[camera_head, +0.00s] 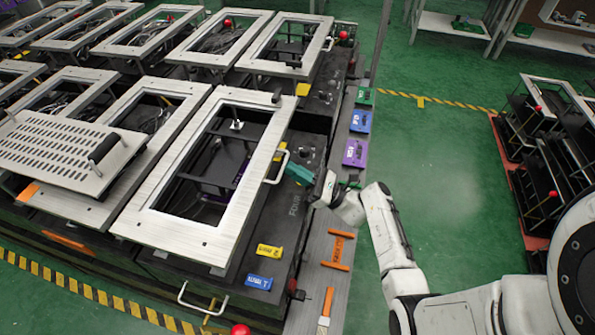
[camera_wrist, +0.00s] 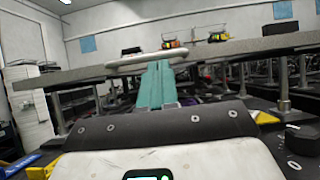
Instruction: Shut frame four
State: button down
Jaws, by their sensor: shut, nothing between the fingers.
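Frame four is the large brushed-metal rectangular frame (camera_head: 190,231) in the middle of the head view, above a black base marked FOUR (camera_head: 293,206). It stands clear of the base; I cannot tell its exact angle. A pale handle (camera_head: 279,168) is on its right side. My gripper (camera_head: 291,170) has teal fingers, closed together and empty, just right of the handle. In the wrist view the gripper (camera_wrist: 158,68) points at the handle (camera_wrist: 140,61), and the frame's edge (camera_wrist: 255,44) runs across. The fingertips overlap the handle there; contact is unclear.
Similar metal frames (camera_head: 155,94) stand in rows left and behind. A slotted plate (camera_head: 66,152) with a black handle lies at left. Yellow (camera_head: 269,251) and blue (camera_head: 259,282) tags lie on the base's front. Green floor (camera_head: 450,160) is free at right, before a rack (camera_head: 543,150).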

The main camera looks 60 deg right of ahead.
jog(key=shift+r, duration=0.15)
jog(key=r+p, duration=0.2)
jog(key=p, duration=0.1)
jog(key=shift+s+g+p, duration=0.1)
jog(key=shift+g+p, duration=0.25)
jog(key=shift+g, duration=0.05)
jog(key=shift+f, duration=0.1)
